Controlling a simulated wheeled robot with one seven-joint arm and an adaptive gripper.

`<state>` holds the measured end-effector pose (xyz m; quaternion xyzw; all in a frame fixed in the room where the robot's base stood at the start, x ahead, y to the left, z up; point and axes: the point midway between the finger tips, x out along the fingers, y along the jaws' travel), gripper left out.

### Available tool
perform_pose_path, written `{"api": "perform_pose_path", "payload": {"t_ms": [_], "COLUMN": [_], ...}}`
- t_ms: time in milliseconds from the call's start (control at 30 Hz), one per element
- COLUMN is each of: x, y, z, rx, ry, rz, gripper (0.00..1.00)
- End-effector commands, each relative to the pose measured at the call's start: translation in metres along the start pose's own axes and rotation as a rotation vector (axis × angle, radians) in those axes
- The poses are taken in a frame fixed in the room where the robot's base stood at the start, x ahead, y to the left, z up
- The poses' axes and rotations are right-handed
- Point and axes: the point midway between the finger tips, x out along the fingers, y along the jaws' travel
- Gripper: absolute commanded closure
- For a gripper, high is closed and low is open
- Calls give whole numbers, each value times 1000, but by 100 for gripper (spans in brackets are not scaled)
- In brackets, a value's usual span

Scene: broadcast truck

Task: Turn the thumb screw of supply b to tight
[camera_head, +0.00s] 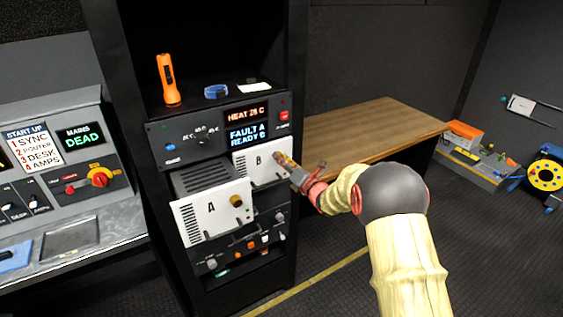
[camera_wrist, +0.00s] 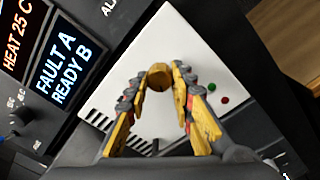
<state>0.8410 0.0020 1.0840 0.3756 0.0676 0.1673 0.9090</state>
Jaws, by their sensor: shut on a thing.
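Supply B (camera_head: 255,168) is a white-fronted module marked B in the rack, right of and above supply A. Its brass thumb screw (camera_wrist: 160,76) shows in the wrist view on the white front plate (camera_wrist: 205,62). My gripper (camera_wrist: 160,80) has its two yellow fingers shut on the screw, one on each side. In the head view my gripper (camera_head: 283,160) meets the right part of B's front and hides the screw. I cannot tell from the picture how tight the screw is.
Supply A (camera_head: 205,213) sticks out of the rack at lower left, with its own brass screw (camera_head: 236,201). A display (camera_wrist: 64,68) above reads FAULT A, READY B. A wooden table (camera_head: 375,130) stands right of the rack. An orange torch (camera_head: 167,80) stands on the rack shelf.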

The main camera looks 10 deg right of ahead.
Motion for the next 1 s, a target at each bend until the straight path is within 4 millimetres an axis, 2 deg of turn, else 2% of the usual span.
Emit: {"api": "perform_pose_path", "payload": {"t_ms": [267, 1000], "x": [0, 0], "y": [-3, -1], "z": [-2, -2], "rx": [196, 899], "ry": [-8, -33], "rz": [6, 27], "gripper": [100, 100]}}
